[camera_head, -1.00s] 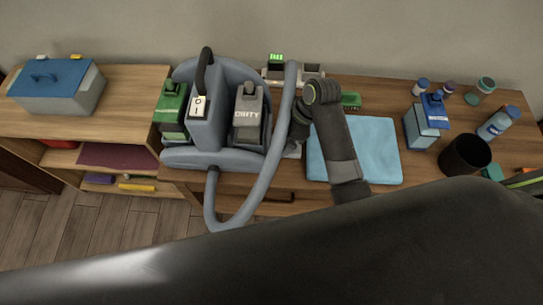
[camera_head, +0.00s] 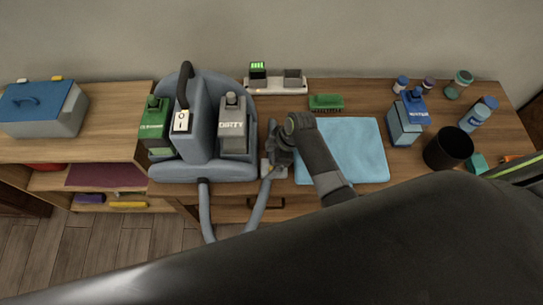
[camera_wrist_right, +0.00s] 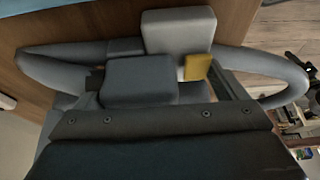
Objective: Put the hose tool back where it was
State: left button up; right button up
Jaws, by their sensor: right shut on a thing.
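The hose tool (camera_head: 268,172) is a small grey piece with a pale head, at the right side of the blue-grey cleaning machine (camera_head: 203,172). My right gripper (camera_head: 272,158) is shut on it; the arm partly hides it. In the right wrist view the tool shows a pale grey head (camera_wrist_right: 178,32) and a yellow part (camera_wrist_right: 198,67). The hose (camera_head: 205,212) hangs in a loop below the desk's front edge. I cannot tell whether the tool touches the machine or a holder. My left gripper is not in view.
The machine carries a green tank (camera_head: 157,130) and a grey tank marked DIRTY (camera_head: 232,130). A light blue mat (camera_head: 355,145) lies to the right, with a green brush (camera_head: 326,102) behind it. Bottles and a black cup (camera_head: 447,149) stand farther right. A charger (camera_head: 290,82) is at the back.

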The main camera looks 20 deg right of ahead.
jog(key=shift+f, duration=0.1)
jog(key=o, duration=0.7)
jog(key=shift+d+r, duration=0.2)
jog(key=shift+r, duration=0.4)
jog(key=v, duration=1.1)
